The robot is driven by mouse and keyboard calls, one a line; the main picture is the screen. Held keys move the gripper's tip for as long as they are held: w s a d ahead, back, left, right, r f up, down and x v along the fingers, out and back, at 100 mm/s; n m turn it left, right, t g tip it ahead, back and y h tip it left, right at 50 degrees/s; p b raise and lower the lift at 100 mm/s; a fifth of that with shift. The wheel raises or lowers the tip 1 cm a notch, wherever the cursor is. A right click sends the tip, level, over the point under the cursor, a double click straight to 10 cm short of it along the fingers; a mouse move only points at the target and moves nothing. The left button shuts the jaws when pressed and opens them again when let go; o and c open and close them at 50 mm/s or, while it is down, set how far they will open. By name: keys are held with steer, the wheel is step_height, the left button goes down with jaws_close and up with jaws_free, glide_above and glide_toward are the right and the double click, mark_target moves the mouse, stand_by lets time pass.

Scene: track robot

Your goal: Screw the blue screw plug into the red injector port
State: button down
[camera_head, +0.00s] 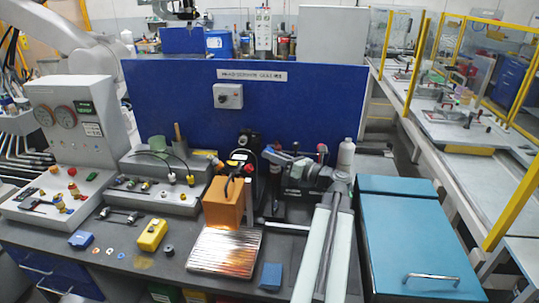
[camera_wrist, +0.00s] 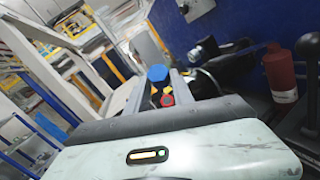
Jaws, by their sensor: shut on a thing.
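In the wrist view my gripper (camera_wrist: 159,82) is shut on the blue screw plug (camera_wrist: 157,73), which shows as a blue cap at the fingertips. A small red ring-shaped part (camera_wrist: 167,100) with yellow bits shows between the fingers, just below the plug in the picture. I cannot tell whether it is the red injector port or whether the plug touches it. In the head view my arm reaches up from the lower middle, and its dark wrist (camera_head: 297,180) is in front of the blue panel. The fingertips and plug are too small to make out there.
An orange block (camera_head: 229,203) stands left of my wrist, behind a ribbed metal plate (camera_head: 224,250). A white bottle (camera_head: 346,158) is close on the right. A gauge console (camera_head: 75,125) stands at left, and a teal case (camera_head: 410,245) is at right. A red cylinder (camera_wrist: 280,72) shows in the wrist view.

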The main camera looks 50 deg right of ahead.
mark_target(249, 165)
steer(key=shift+s, duration=0.15)
steer(key=shift+w+a+f+b, duration=0.35)
steer(key=shift+w+f+b, duration=0.2)
steer(key=shift+f+b, duration=0.15)
steer(key=shift+w+a+f+b, duration=0.35)
steer(key=shift+w+f+b, duration=0.2)
steer(key=shift+f+b, duration=0.1)
steer(key=shift+w+a+f+b, duration=0.35)
steer(key=shift+w+f+b, duration=0.2)
steer(key=shift+f+b, duration=0.15)
steer(key=shift+f, duration=0.15)
steer(key=shift+w+a+f+b, duration=0.2)
steer(key=shift+w+b, duration=0.05)
steer(key=shift+b, duration=0.1)
steer(key=shift+w+a+f+b, duration=0.25)
steer(key=shift+w+f+b, duration=0.15)
steer(key=shift+f+b, duration=0.05)
steer(key=c, duration=1)
jaws_free()
